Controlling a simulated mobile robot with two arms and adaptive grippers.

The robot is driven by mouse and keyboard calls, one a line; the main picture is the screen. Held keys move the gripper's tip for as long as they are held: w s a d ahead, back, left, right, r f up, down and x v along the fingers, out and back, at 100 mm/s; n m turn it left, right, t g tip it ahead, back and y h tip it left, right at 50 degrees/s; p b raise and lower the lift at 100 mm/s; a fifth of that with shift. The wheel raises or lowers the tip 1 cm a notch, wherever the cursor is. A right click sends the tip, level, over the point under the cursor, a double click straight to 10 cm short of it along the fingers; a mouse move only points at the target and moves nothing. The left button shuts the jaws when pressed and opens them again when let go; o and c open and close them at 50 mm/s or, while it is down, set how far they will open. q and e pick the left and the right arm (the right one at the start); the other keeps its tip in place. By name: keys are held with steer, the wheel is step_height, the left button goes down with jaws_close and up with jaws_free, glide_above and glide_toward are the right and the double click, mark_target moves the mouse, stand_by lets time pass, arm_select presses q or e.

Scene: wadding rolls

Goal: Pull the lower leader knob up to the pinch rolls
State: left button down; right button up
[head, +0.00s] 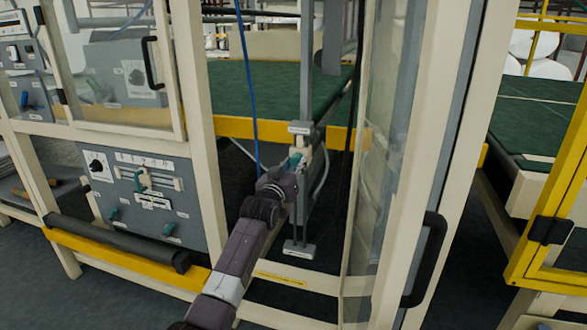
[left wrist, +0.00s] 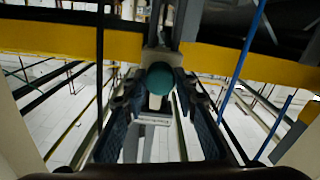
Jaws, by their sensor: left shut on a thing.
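The teal lower leader knob (head: 296,160) sits on a cream carriage on an upright grey rail (head: 306,205) inside the open machine bay. My left gripper (head: 293,170) reaches in from below and is shut on the knob, close to the rail's upper end plate (head: 300,128). In the left wrist view the round knob (left wrist: 160,78) lies between the two dark fingers (left wrist: 160,95), with a pale labelled plate behind it. I cannot make out the pinch rolls for sure. My right gripper is not in view.
A clear door with a black handle (head: 425,260) stands open to the right of my arm. A control panel (head: 145,190) and frame post are on the left. A yellow beam (head: 250,130) crosses behind the rail; a blue cable (head: 247,80) hangs nearby.

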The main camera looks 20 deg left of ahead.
arm_select(q)
steer(key=shift+r, duration=0.4)
steer(key=c, duration=1.8)
jaws_free()
steer(key=shift+c, duration=0.2)
steer(key=o, duration=0.3)
steer(key=shift+f, duration=0.1)
steer(key=shift+f, duration=0.1)
steer(key=s, duration=1.2)
steer(key=shift+a, duration=0.25)
